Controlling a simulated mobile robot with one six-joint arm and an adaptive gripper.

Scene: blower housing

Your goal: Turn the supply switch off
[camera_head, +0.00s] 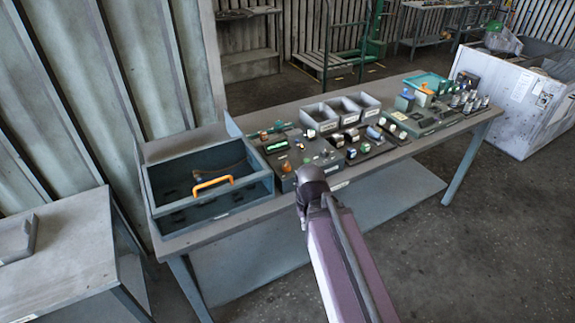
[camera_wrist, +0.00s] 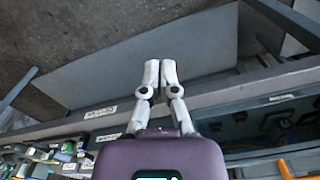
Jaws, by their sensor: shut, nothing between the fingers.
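A dark control panel (camera_head: 312,152) with small knobs and buttons stands on the workbench, right of the blue-grey box. An orange knob (camera_head: 286,166) sits at its left end. I cannot tell which part is the supply switch; labels are too small to read. My arm reaches in from the bottom of the head view and its wrist covers the bench's front edge below the panel. My gripper fingers are hidden there. In the wrist view my gripper (camera_wrist: 159,72) is shut and empty, its fingertips close together in front of the bench's front edge.
The blue-grey box (camera_head: 157,203) with an orange handle (camera_head: 212,182) stands at the bench's left. Grey bins (camera_head: 320,117) and several small parts fill the bench's back and right. A lower shelf (camera_wrist: 195,55) lies beneath the bench. The floor (camera_head: 470,240) at right is clear.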

